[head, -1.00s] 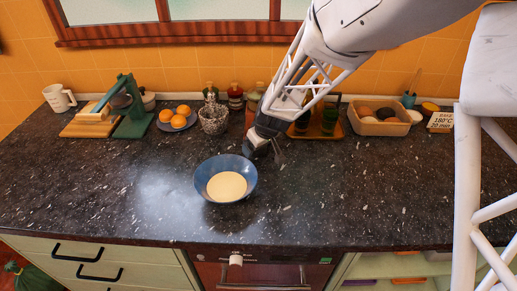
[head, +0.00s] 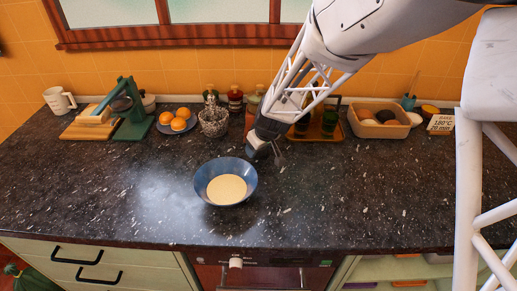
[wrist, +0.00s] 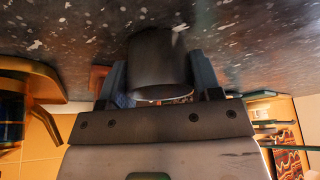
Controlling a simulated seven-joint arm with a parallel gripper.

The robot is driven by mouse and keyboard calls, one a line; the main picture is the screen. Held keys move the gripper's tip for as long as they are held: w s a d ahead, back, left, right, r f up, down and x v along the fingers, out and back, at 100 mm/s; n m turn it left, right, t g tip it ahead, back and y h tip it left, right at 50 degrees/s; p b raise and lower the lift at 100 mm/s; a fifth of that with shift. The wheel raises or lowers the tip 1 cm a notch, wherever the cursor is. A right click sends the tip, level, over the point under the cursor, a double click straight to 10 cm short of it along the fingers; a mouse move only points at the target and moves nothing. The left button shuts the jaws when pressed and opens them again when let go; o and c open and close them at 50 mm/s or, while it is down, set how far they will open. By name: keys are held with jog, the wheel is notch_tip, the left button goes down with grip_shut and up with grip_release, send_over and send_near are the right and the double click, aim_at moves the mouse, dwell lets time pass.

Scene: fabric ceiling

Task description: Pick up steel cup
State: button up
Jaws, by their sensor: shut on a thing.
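The steel cup (wrist: 158,62) is a dark grey cylinder in the wrist view, between the two fingers of my gripper (wrist: 160,78). The fingers press on its sides, so my gripper is shut on it. Its far end is close to the dark countertop; I cannot tell whether it touches. In the head view my gripper (head: 264,148) is low over the counter, just behind and right of the blue bowl. The cup is mostly hidden there by the gripper and arm.
The blue bowl (head: 205,185) with a cream-coloured filling stands close in front of my gripper. A wooden tray (head: 340,133) with glasses and a box of food (head: 382,130) are behind on the right. A textured pot (head: 213,125) and bottles stand behind. The front counter is clear.

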jog(key=shift+r, duration=0.3)
jog(key=shift+s+d, duration=0.2)
jog(key=shift+s, duration=0.4)
jog(key=s+d, duration=0.4)
jog(key=s, duration=0.9)
jog(key=s+d, duration=0.4)
jog(key=s, duration=1)
jog(key=s+d, duration=0.4)
jog(key=s, duration=1)
jog(key=shift+s+d, duration=0.25)
jog(key=shift+d, duration=0.05)
jog(key=shift+s, duration=0.15)
dwell(0.5)
